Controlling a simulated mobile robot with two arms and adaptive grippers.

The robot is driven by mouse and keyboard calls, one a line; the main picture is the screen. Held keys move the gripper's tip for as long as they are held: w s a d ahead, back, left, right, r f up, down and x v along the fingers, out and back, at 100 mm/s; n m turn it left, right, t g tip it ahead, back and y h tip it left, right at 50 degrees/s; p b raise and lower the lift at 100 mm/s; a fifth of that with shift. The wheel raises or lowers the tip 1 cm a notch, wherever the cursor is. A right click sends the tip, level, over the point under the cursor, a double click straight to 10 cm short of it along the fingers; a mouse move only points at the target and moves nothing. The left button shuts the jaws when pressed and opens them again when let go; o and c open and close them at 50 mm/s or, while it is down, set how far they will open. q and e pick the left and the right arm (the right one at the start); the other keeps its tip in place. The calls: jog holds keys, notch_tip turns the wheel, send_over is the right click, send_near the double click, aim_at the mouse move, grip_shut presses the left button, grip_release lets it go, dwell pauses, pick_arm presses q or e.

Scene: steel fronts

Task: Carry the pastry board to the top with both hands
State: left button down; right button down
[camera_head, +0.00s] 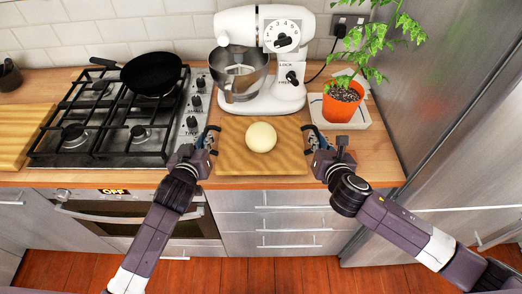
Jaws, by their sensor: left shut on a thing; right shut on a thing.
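The pastry board (237,158) is a wooden board at the front of the worktop, below the white mixer. A pale round ball of dough (261,137) rests on it near the middle. My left gripper (214,136) is shut on the board's left edge. My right gripper (307,135) is shut on the board's right edge. The fingertips partly cover the board's sides. I cannot tell whether the board is touching the worktop or just above it.
A white stand mixer (258,95) with a steel bowl stands behind the board. A gas hob (120,130) with a black pan (151,73) is to the left. A plant in an orange pot (341,104) stands on a pale tray to the right. Another wooden board (22,135) lies far left.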

pick_arm(q)
jog(key=shift+f+b, duration=0.65)
jog(key=shift+b, duration=0.1)
pick_arm(e)
jog(key=shift+f, duration=0.7)
pick_arm(q)
jog(key=c, duration=2)
grip_release()
jog(key=shift+s, duration=0.1)
pick_arm(e)
jog(key=c, duration=2)
grip_release()
jog(key=shift+s, duration=0.15)
jog(key=shift+f, duration=0.1)
pick_arm(q)
jog(key=shift+r, duration=0.1)
